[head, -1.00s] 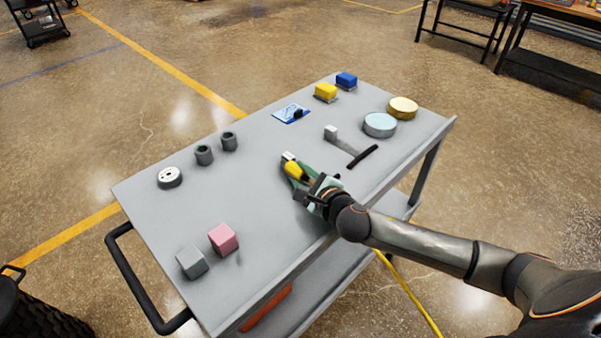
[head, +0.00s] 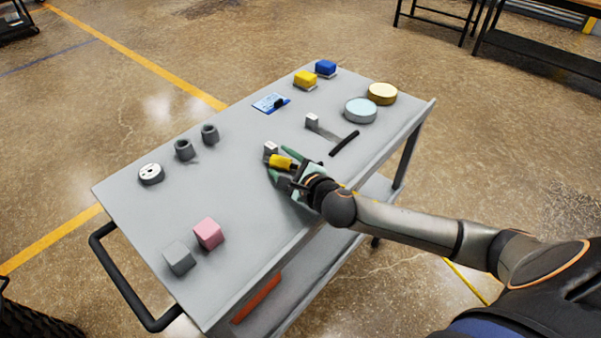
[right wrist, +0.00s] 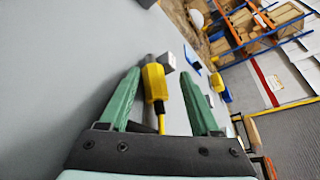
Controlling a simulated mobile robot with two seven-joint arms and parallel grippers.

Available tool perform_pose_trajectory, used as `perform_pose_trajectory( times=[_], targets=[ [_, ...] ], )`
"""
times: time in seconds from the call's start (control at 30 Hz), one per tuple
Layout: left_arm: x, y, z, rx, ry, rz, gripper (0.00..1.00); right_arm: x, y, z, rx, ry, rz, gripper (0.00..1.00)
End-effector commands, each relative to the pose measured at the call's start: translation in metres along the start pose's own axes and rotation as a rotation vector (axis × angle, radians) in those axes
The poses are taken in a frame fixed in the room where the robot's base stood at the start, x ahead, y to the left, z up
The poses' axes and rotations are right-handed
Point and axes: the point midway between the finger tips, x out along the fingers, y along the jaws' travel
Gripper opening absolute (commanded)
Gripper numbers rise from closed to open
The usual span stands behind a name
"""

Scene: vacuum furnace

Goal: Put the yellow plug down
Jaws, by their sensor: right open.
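The yellow plug (head: 281,161) is on the grey cart top near its right-hand long edge, beside a small light grey block (head: 270,148). My right gripper (head: 280,164) is open with its green fingers on either side of the plug. In the right wrist view the plug (right wrist: 154,82) lies between the fingertips (right wrist: 158,76), with a gap to each finger. Its metal end is close to the grey block (right wrist: 168,61); I cannot tell whether they touch. A yellow cable (right wrist: 161,123) runs from the plug back toward the palm. My left gripper is not in view.
On the cart top (head: 235,185) are a pink cube (head: 208,233), a grey cube (head: 179,258), a black-handled tool (head: 344,143), two round discs (head: 361,110), yellow (head: 305,79) and blue (head: 326,68) blocks, and dark cylinders (head: 184,149). The middle left is clear.

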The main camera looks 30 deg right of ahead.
Motion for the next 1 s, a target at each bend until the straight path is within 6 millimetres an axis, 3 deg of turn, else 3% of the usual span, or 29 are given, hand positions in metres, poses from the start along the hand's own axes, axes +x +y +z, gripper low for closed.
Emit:
perform_pose_trajectory(
  times=[0.3, 0.5, 0.7, 1.0],
  targets=[
    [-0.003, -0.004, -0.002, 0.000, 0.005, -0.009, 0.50, -0.066, -0.001, -0.002, -0.007, 0.003, 0.000, 0.67],
    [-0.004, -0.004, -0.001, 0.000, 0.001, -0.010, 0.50, -0.099, -0.001, -0.002, -0.007, 0.003, -0.004, 0.67],
    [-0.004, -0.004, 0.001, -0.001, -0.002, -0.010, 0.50, -0.114, -0.003, -0.001, -0.005, 0.000, -0.008, 0.67],
    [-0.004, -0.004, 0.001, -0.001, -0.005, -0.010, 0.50, -0.116, -0.003, 0.000, -0.003, -0.001, -0.009, 0.67]
  ],
)
